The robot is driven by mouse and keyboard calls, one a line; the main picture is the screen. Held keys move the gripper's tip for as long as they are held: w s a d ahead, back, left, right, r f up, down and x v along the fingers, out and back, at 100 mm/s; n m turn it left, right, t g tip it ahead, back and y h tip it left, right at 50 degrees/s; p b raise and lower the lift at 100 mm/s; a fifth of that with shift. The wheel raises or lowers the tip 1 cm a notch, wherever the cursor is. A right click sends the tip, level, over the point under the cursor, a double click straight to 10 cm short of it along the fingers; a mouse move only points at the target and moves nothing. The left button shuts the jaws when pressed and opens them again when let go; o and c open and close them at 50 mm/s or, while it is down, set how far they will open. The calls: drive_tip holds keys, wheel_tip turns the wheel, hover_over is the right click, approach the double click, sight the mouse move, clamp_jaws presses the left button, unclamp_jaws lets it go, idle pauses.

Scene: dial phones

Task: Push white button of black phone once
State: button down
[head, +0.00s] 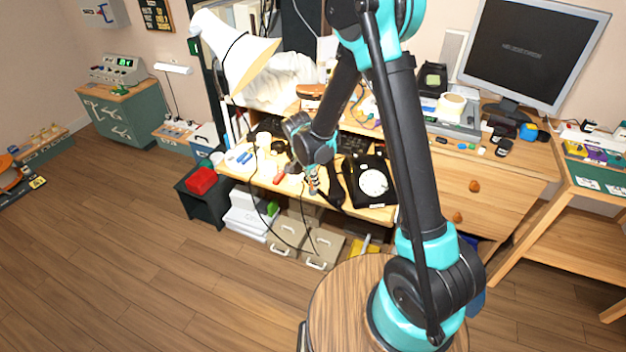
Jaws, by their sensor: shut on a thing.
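The black phone (372,181) sits on the wooden desk, its round pale dial facing up. A white button cannot be made out at this size. A black handset (333,192) is off to the left of the phone body, near the desk's front edge. My gripper (313,186) reaches down at the left of the phone, at the handset's left side. It looks shut on the handset, though the contact is small and partly hidden. My arm's upright link passes close in front of the phone's right side.
Cups and small items, with a red one (279,177), crowd the desk left of my gripper. A white lamp (233,53) stands behind. A monitor (532,50) and a drawer unit (480,180) are at the right. The wooden floor (170,270) at front left is clear.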

drive_tip(key=c, duration=1.5)
unclamp_jaws()
drive_tip(key=shift+o, duration=0.2)
drive_tip(key=v, duration=1.2)
